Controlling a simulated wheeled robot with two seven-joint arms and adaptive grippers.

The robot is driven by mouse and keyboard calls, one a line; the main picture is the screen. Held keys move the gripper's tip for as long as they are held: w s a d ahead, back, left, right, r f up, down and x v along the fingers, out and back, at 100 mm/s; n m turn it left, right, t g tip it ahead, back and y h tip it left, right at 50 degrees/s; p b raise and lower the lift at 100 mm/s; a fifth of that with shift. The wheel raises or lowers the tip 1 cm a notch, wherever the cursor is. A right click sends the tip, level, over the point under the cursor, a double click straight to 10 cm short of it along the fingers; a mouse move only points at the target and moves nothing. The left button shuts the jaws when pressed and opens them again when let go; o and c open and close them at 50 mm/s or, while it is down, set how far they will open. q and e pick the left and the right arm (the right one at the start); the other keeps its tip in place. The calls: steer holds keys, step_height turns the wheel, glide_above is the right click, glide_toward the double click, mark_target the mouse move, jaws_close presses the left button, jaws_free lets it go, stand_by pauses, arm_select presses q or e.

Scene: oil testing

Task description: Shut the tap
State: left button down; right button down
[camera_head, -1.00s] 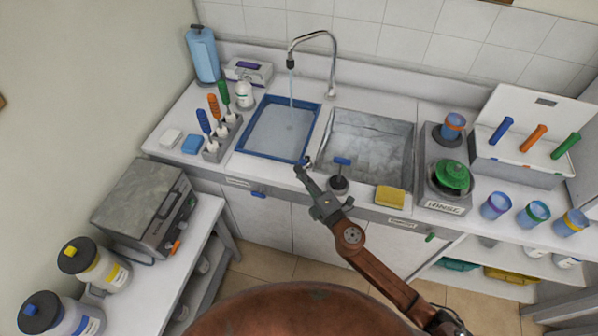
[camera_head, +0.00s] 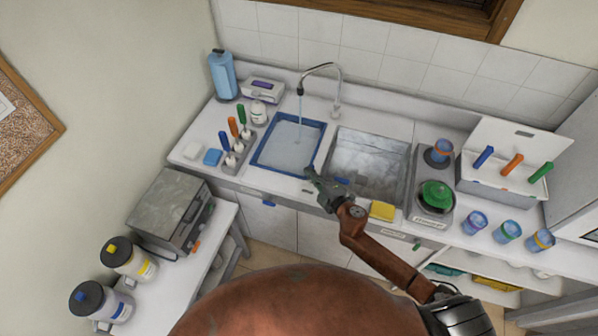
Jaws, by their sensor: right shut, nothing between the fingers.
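The tap (camera_head: 338,80) is a thin silver gooseneck behind the two basins. Water (camera_head: 300,120) runs from its dark nozzle (camera_head: 300,92) into the blue-rimmed left basin (camera_head: 259,149), which holds water. A small blue lever (camera_head: 342,181) shows at the front edge of the grey right basin (camera_head: 398,172); its base is hidden behind my right gripper. My right gripper (camera_head: 310,173) is shut and empty, with its tips near the front right corner of the left basin, just left of the lever. I cannot tell whether it touches the lever. My left gripper is not in view.
A yellow sponge (camera_head: 382,211) lies on the counter's front edge, right of my gripper. A green-topped device (camera_head: 436,196) and several cups stand further right. Colour-handled tools (camera_head: 233,127) stand in a rack on the left. A grey box (camera_head: 170,208) sits on the side table.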

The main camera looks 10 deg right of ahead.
steer(key=shift+w+d+r+p, duration=0.35)
steer(key=shift+w+d+p, duration=0.1)
steer(key=shift+w, duration=0.25)
steer(key=shift+a+r, duration=0.1)
steer(key=s+r+p, duration=0.1)
steer(key=s+r, duration=0.4)
steer(key=s, duration=0.5)
steer(key=shift+s+d, duration=0.2)
steer(key=shift+d, duration=0.05)
